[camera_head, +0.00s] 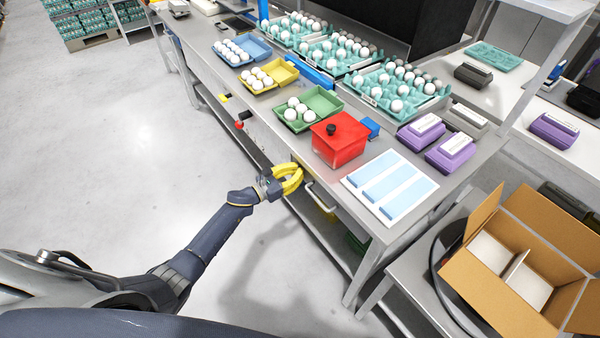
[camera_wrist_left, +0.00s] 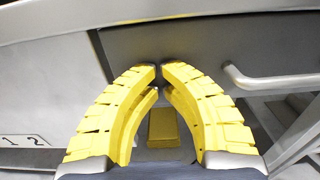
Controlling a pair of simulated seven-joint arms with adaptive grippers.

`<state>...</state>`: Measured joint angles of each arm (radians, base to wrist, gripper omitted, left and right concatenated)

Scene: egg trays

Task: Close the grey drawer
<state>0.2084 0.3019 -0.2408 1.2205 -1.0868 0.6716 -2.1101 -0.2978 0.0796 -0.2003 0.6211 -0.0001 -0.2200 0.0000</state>
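The grey drawer is under the front edge of the workbench. Its pale bar handle (camera_head: 322,199) shows just right of my left gripper (camera_head: 297,180). In the left wrist view, the grey drawer front (camera_wrist_left: 205,42) lies under the bench edge, with the handle (camera_wrist_left: 275,82) to the right. My left gripper (camera_wrist_left: 160,67) has yellow fingers with tips together or nearly so, and nothing is held between them. The tips are at the drawer front, left of the handle; I cannot tell if they touch it. How far the drawer stands out is unclear. My right gripper is out of view.
On the bench (camera_head: 272,150) stand a red lidded box (camera_head: 340,147), a green egg carton (camera_head: 322,102), egg trays and a blue-striped sheet (camera_head: 390,187). An open cardboard box (camera_head: 480,283) stands at the right. The floor (camera_head: 110,140) at left is clear.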

